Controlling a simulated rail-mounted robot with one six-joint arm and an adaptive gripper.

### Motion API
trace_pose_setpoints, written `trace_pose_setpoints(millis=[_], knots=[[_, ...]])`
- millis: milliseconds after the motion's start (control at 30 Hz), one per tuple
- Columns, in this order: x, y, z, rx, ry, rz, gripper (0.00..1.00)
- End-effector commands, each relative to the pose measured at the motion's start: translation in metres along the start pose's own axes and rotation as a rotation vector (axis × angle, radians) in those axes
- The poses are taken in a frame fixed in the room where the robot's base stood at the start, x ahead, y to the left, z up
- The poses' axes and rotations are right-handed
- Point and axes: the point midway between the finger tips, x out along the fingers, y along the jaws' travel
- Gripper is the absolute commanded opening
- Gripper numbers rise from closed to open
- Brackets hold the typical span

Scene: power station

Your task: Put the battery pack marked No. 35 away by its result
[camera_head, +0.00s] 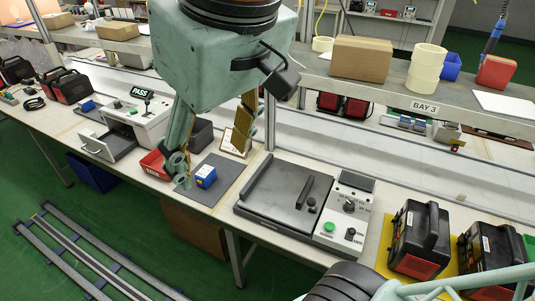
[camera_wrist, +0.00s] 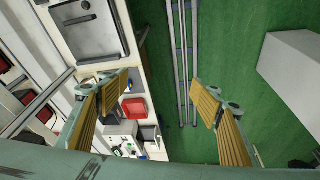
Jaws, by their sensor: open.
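The fingers also show wide apart in the wrist view (camera_wrist: 166,100). A white tester (camera_head: 140,122) at left has a sign reading PASS (camera_head: 142,93) and a drawer (camera_head: 108,146) pulled open, with nothing seen inside. A red bin (camera_head: 154,164) and a dark bin (camera_head: 201,136) stand beside the mat.
A framed card (camera_head: 232,142) stands behind the mat, partly behind a finger. A black lidded device with a control panel (camera_head: 348,207) is at right, then black-and-red packs (camera_head: 418,240) on a yellow mat. A shelf marked BAY 3 (camera_head: 424,107) runs behind.

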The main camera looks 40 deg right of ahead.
Motion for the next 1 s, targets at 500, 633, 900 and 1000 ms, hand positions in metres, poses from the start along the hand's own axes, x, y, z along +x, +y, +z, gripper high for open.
trace_pose_setpoints(millis=[500,633,900,1000], knots=[[-0.001,-0.008,0.049,0.038,0.01,-0.014,0.59],[-0.001,-0.008,0.048,0.037,0.01,-0.013,0.59],[-0.002,-0.008,0.048,0.035,0.01,-0.012,0.48],[-0.002,-0.008,0.048,0.034,0.01,-0.012,0.48]])
